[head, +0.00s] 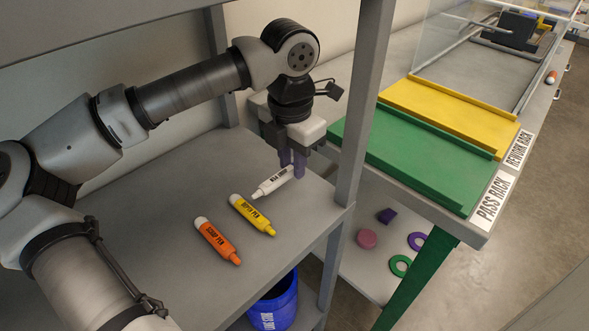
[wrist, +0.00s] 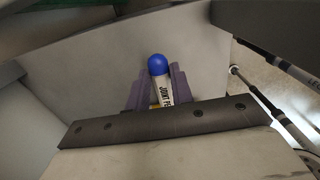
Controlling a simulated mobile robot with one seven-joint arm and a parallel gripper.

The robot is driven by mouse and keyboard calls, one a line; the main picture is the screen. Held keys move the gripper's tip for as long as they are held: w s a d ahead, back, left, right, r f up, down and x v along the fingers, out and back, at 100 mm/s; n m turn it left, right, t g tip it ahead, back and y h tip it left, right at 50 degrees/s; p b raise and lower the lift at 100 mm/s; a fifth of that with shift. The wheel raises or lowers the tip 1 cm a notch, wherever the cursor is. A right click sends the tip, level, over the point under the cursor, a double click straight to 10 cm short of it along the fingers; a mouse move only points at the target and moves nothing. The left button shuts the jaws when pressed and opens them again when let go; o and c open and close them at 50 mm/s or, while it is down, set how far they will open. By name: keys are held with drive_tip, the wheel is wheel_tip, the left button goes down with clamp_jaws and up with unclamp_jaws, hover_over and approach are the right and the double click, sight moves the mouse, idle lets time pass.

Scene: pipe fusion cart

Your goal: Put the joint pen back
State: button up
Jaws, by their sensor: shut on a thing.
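The white joint pen (head: 272,181) is in the head view on the upper grey shelf, its narrow end toward the lower left. My gripper (head: 292,172) points down with its purple fingers shut on the pen near its upper right end. In the wrist view the joint pen (wrist: 163,88) shows its blue end and part of its label between the fingers (wrist: 158,78). The fingers hide that end in the head view. I cannot tell whether the pen still touches the shelf.
A yellow pen (head: 252,215) and an orange pen (head: 217,241) lie nearby on the shelf (head: 150,215). A shelf post (head: 361,100) stands right of my gripper. Beyond are the green pass rack (head: 400,160) and yellow rework rack (head: 450,115). A blue bin (head: 275,300) sits below.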

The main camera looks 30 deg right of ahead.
drive_tip(key=shift+d+f, duration=0.3)
wheel_tip(320, 180, down, 3)
drive_tip(key=shift+r, duration=0.1)
clamp_jaws()
drive_tip(key=o, duration=0.9)
unclamp_jaws()
wheel_tip(320, 180, up, 7)
drive_tip(key=shift+a+r, duration=0.1)
drive_tip(key=shift+r, duration=0.1)
